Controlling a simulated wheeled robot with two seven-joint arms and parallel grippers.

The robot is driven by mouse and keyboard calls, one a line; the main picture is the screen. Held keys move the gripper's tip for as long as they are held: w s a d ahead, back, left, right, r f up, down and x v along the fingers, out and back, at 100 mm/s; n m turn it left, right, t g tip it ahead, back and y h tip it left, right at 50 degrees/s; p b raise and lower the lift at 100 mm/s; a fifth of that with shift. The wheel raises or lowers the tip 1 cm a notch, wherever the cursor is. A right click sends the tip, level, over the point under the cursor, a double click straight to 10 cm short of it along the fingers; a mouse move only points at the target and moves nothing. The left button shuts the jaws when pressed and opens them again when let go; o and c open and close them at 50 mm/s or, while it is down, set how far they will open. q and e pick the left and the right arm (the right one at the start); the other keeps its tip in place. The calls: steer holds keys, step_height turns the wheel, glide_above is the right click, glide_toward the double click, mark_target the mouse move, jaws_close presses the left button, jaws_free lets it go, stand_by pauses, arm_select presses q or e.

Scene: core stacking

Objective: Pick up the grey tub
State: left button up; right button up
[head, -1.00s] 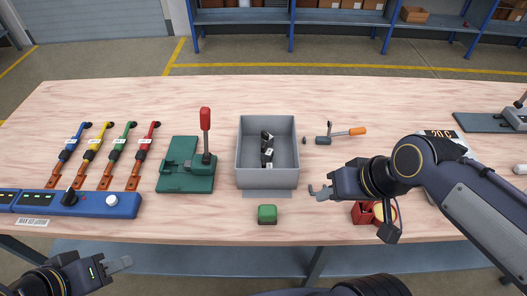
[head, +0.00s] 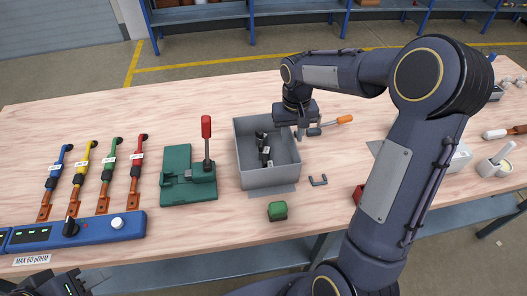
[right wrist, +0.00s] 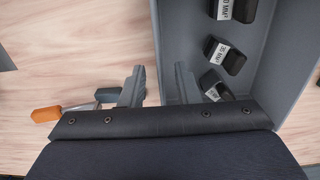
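The grey tub (head: 270,178) stands upright on the wooden table, right of the green press. Several black blocks with white labels (head: 265,150) lie in it. My right gripper (head: 301,132) is low over the tub's right rim. In the right wrist view its two fingers (right wrist: 159,88) are apart, with the tub's side wall (right wrist: 169,40) between them: one finger outside, one inside. I see a gap, so it is not closed on the wall. My left gripper (head: 80,285) is partly cut off at the lower left, and its fingers are unclear.
An orange-handled tool (head: 338,121) lies beside the tub, close to my right gripper. The green press with a red handle (head: 188,178) stands left. Coloured levers and a blue meter (head: 80,232) are further left.

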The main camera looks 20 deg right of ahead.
mark_target(290, 154)
step_height(290, 154, down, 4)
steer(key=shift+f, duration=0.1)
steer(key=shift+s, duration=0.1)
jaws_close()
